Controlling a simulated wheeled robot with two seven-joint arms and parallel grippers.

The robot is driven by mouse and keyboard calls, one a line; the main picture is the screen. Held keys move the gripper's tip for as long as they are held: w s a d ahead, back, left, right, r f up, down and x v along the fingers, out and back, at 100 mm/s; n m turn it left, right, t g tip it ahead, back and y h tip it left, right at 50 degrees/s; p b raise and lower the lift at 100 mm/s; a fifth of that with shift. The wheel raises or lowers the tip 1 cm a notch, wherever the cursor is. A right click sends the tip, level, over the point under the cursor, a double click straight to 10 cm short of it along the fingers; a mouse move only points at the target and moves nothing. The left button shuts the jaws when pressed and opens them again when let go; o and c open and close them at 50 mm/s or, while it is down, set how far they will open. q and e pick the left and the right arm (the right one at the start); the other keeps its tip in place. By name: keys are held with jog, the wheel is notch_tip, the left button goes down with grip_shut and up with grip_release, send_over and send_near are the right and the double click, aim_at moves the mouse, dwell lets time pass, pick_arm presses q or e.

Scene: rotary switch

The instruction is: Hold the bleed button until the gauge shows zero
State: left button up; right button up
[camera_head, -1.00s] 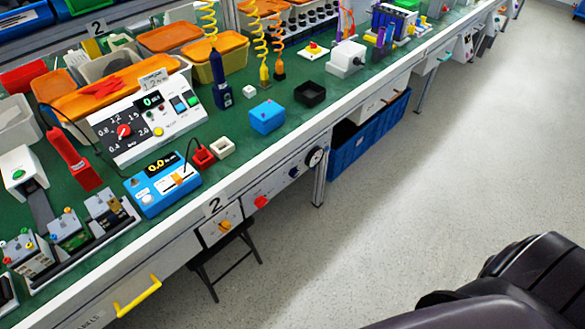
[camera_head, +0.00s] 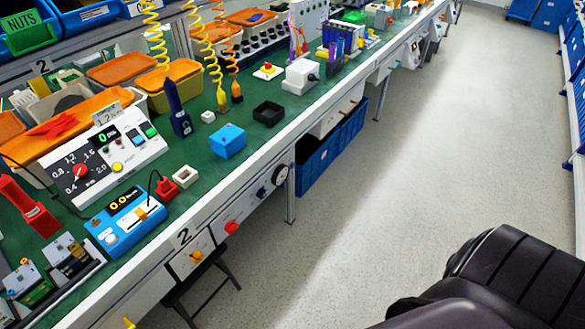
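On the front face of the bench, below the tabletop edge, is a round dial with a dark rim and pale face (camera_head: 279,175), which looks like the gauge. Its reading is too small to make out. Left of it on the same panel are a small dark knob or button (camera_head: 260,197) and a red button or knob (camera_head: 232,226). I cannot tell which one is the bleed button, as no label is legible. Neither of my grippers is in view, and nothing is seen touching the panel.
The green bench top (camera_head: 205,160) holds a blue meter (camera_head: 112,232), a white control box and several small items. A blue crate (camera_head: 330,150) stands under the bench. A dark padded form (camera_head: 500,275) fills the lower right. The grey floor (camera_head: 400,170) between is clear.

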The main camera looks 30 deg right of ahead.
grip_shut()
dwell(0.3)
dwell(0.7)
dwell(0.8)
